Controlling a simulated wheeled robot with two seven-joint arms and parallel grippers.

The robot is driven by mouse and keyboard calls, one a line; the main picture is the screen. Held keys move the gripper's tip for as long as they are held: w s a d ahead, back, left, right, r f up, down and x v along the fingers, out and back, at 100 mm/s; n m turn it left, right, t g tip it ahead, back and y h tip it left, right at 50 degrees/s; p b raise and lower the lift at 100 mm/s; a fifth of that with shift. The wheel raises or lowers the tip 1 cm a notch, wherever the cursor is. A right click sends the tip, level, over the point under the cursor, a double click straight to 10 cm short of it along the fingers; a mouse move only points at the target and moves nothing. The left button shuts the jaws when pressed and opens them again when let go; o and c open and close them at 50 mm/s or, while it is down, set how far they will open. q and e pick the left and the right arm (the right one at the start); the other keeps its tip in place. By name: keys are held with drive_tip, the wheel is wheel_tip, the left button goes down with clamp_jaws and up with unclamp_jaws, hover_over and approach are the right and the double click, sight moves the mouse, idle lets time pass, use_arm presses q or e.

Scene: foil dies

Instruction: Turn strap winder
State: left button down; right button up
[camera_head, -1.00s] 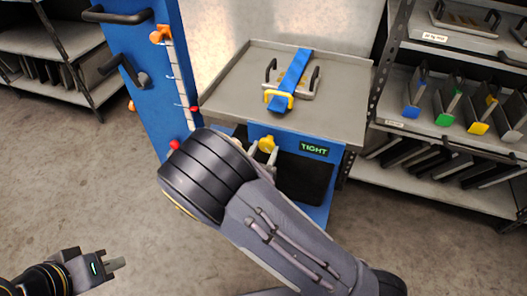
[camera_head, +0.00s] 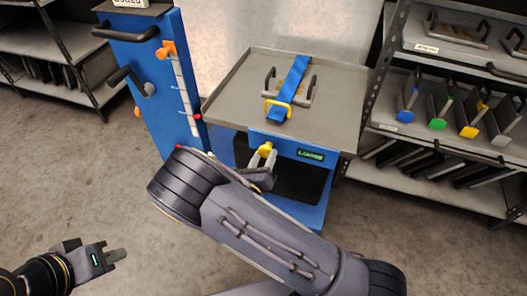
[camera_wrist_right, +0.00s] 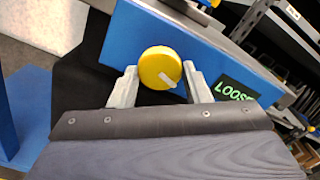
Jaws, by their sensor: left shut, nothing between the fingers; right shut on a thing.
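The strap winder is a round yellow knob (camera_head: 265,149) on the blue front of a cart. It fills the middle of the right wrist view (camera_wrist_right: 160,67), with a pale mark at its lower right. My right gripper (camera_head: 262,159) is shut on the knob, one finger on each side. A display (camera_head: 311,155) right of the knob reads LOOSE, clearer in the right wrist view (camera_wrist_right: 238,92). A blue strap (camera_head: 295,78) crosses a die with two dark handles on the cart top, through a yellow buckle (camera_head: 277,106). My left gripper (camera_head: 116,255) is shut and empty, low at left.
The grey cart top (camera_head: 336,118) has a raised rim. A blue post (camera_head: 150,75) with handles and an orange pointer stands left of the cart. A shelf rack (camera_head: 440,142) with colour-marked dies stands at right. The floor at left is clear.

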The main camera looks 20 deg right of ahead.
drive_tip(key=n+p, duration=0.3)
drive_tip(key=n, duration=0.1)
drive_tip(key=shift+r, duration=0.15)
drive_tip(key=shift+n+p, duration=0.85)
drive_tip(key=shift+n, duration=0.85)
drive_tip(key=o, duration=1)
drive_tip(key=v, duration=0.8)
drive_tip(key=shift+w, duration=0.1)
